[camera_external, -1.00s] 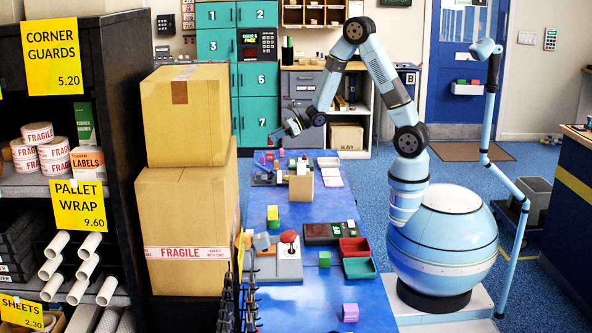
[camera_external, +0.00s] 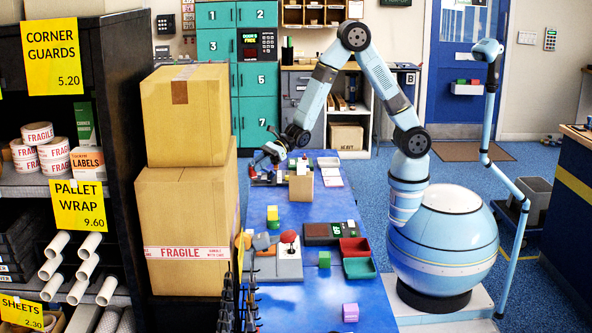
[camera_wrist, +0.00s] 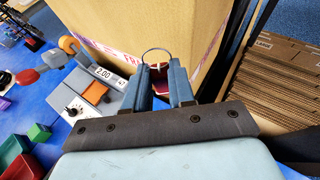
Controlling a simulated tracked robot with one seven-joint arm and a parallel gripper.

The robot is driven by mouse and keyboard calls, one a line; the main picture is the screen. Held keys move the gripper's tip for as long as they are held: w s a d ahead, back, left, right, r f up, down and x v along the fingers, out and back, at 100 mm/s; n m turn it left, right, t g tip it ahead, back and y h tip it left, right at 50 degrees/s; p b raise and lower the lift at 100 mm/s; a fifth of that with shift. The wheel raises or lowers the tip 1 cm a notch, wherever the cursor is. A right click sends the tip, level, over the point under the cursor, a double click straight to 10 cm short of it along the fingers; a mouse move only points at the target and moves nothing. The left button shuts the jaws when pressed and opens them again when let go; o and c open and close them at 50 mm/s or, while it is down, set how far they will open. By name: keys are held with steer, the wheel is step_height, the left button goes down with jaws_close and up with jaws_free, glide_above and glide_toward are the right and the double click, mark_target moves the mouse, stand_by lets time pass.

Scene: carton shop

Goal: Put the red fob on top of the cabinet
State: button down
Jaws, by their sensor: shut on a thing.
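In the wrist view my gripper (camera_wrist: 165,86) is shut on the red fob (camera_wrist: 169,77). Only a small red part of the fob shows between the two blue fingers. Its thin metal ring (camera_wrist: 157,56) stands out past the fingertips. In the external view my gripper (camera_external: 257,168) is low over the far left part of the blue table, and the fob cannot be made out there. A tan box-like piece (camera_external: 302,188) with small things on top stands right of my gripper; I cannot tell if it is the cabinet.
Large stacked cartons (camera_external: 187,225) stand close along the table's left side. A red tray (camera_external: 354,247) and a green tray (camera_external: 360,268) lie at the right edge. The blue table (camera_external: 300,300) has bare patches in front.

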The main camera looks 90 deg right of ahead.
steer(key=s+a+n+g+y, duration=0.15)
steer(key=s+a, duration=0.25)
steer(key=a, duration=0.9)
steer(key=s+a+n+g+y, duration=0.15)
steer(key=s+a, duration=0.25)
steer(key=a, duration=0.8)
steer(key=s+a+n+g+y, duration=0.1)
steer(key=s+a+n+g, duration=0.2)
steer(key=s+a, duration=1.4)
steer(key=w+a+f, duration=0.3)
steer(key=f, duration=0.2)
steer(key=w+a+f, duration=0.4)
steer(key=f, duration=0.1)
steer(key=w+a+f, duration=0.3)
steer(key=a+f, duration=0.1)
steer(key=shift+w+f, duration=0.3)
steer(key=shift+f, duration=0.1)
steer(key=shift+w+f, duration=0.15)
steer(key=shift+f, duration=0.15)
steer(key=shift+f+y, duration=0.3)
steer(key=shift+f, duration=1.1)
steer(key=shift+f, duration=0.1)
